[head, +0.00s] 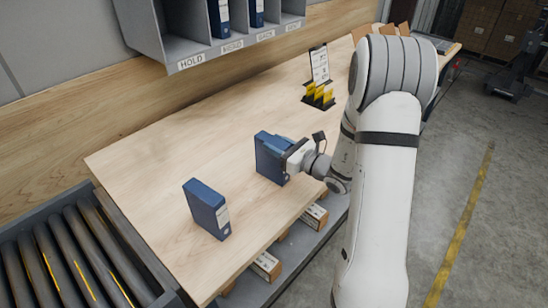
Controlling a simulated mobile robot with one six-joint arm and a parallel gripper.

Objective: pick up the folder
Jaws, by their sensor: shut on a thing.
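A blue folder (268,158) stands upright on the wooden table near its front edge. My gripper (287,160) reaches in from the right and is shut on this folder; its fingers are mostly hidden by the gripper body. Whether the folder's base touches the table is hard to tell. A second blue folder (203,208) with a white label stands upright on the table to the left and nearer, apart from my gripper.
A black stand (318,98) with yellow items is farther back. A roller conveyor (72,255) lies at left. Boxes (266,266) sit below the tabletop. The table's left part (140,165) is clear.

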